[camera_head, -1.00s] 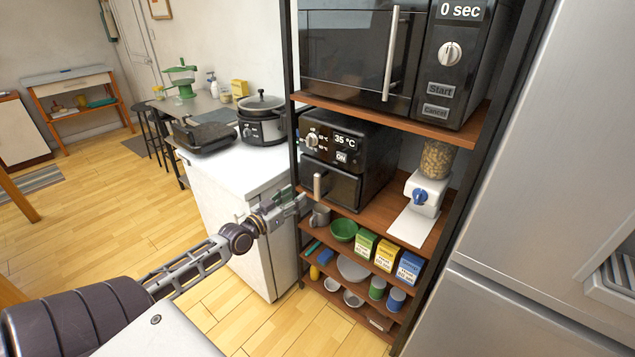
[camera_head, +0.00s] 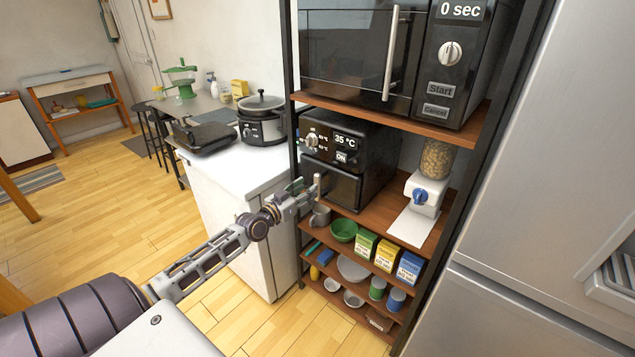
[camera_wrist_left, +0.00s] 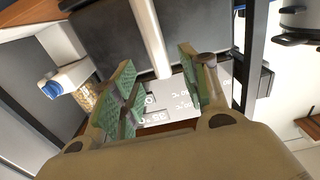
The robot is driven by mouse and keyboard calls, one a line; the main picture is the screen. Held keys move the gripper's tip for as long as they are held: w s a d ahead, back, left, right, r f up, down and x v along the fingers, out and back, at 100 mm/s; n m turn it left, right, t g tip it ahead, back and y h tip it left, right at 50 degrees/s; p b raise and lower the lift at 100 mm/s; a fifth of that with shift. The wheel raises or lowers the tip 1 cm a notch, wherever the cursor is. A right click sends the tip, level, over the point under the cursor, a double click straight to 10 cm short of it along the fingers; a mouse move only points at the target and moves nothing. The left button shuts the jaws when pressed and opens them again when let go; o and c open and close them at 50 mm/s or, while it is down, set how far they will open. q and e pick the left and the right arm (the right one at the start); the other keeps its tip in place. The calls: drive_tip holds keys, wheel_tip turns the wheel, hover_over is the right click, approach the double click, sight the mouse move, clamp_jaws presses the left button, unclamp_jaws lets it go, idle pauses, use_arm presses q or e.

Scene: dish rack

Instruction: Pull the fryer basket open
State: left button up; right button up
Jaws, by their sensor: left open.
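The black air fryer (camera_head: 370,142) stands on the middle shelf, with a dial and a 35 °C display. Its basket front (camera_head: 335,184) looks closed and carries an upright pale handle (camera_head: 317,187). My left gripper (camera_head: 306,192) is open at the handle, just to its left in the head view. In the left wrist view, the green-padded fingers (camera_wrist_left: 158,88) stand apart with the handle (camera_wrist_left: 150,35) appearing between them. I cannot tell whether either pad touches it. My right gripper is not in view.
A microwave (camera_head: 385,55) sits on the shelf above. A grey mug (camera_head: 320,215) and a green bowl (camera_head: 343,230) are just below the fryer. A cereal dispenser (camera_head: 427,187) stands to its right. A white counter (camera_head: 235,168) is to the left, with open floor in front.

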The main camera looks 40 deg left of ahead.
sight(316, 182)
use_arm(q)
drive_tip(key=shift+w+d, duration=0.15)
drive_tip(key=shift+w, duration=1.55)
drive_tip(key=shift+w+d, duration=0.15)
drive_tip(key=shift+w, duration=1.5)
drive_tip(key=shift+c, duration=0.3)
clamp_jaws()
